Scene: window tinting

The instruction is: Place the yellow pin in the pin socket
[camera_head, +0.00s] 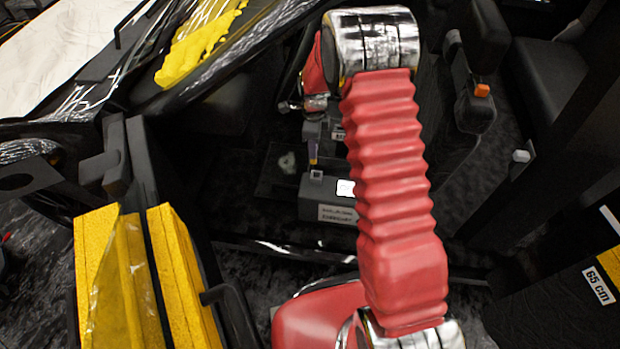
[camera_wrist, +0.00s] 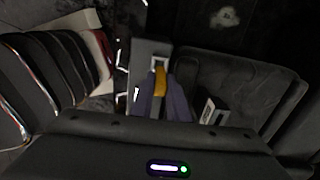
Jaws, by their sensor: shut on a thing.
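The yellow pin (camera_wrist: 160,80) is held between the two purple-grey fingers of my gripper (camera_wrist: 161,93) in the wrist view. The gripper is shut on it. The pin socket (camera_wrist: 159,62), a small pale-rimmed square opening, lies just beyond the pin's tip in that view. I cannot tell whether the tip touches or enters it. In the head view the socket (camera_head: 317,175) is on top of a grey labelled box (camera_head: 313,204), with the gripper (camera_head: 313,158) close above it. My red arm hides part of the box.
The box stands inside a dark vehicle interior. A dark seat (camera_head: 545,80) and a buckle with an orange button (camera_head: 482,90) are at the right. Yellow blocks (camera_head: 100,270) stand at the left front. A dark tray-like part (camera_wrist: 240,85) lies right of the gripper in the wrist view.

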